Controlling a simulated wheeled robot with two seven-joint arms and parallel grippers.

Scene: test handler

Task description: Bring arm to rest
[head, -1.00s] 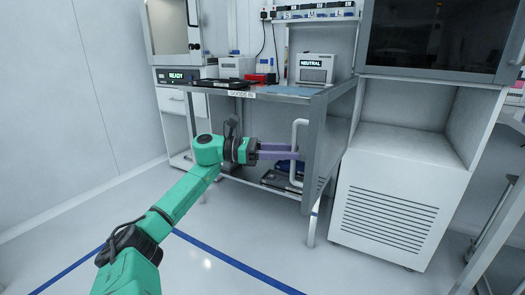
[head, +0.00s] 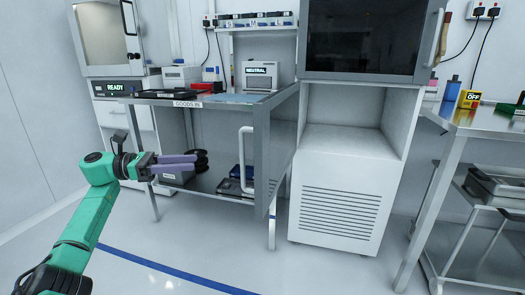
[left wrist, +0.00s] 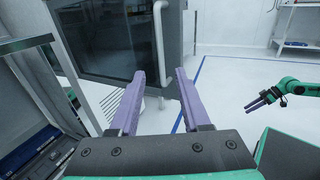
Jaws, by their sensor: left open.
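My left gripper (head: 196,163) is open and empty, its purple fingers pointing right in front of the bench's lower shelf. In the left wrist view its two fingers (left wrist: 160,76) are spread with nothing between them. A white upright handle (head: 243,160) on a grey door-like panel (head: 262,155) is to its right, with a clear gap. That handle also shows ahead of the fingers in the left wrist view (left wrist: 159,40). My right gripper (left wrist: 257,103) shows small at the right of the left wrist view; whether its fingers are apart is unclear. It is not in the head view.
The GOODS IN bench (head: 200,103) carries a box marked NEUTRAL (head: 260,75). The white cabinet (head: 340,200) has an open bay (head: 350,140) beneath a dark window (head: 365,40). A metal table (head: 480,125) stands right. The floor in front is clear, with a blue line (head: 170,270).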

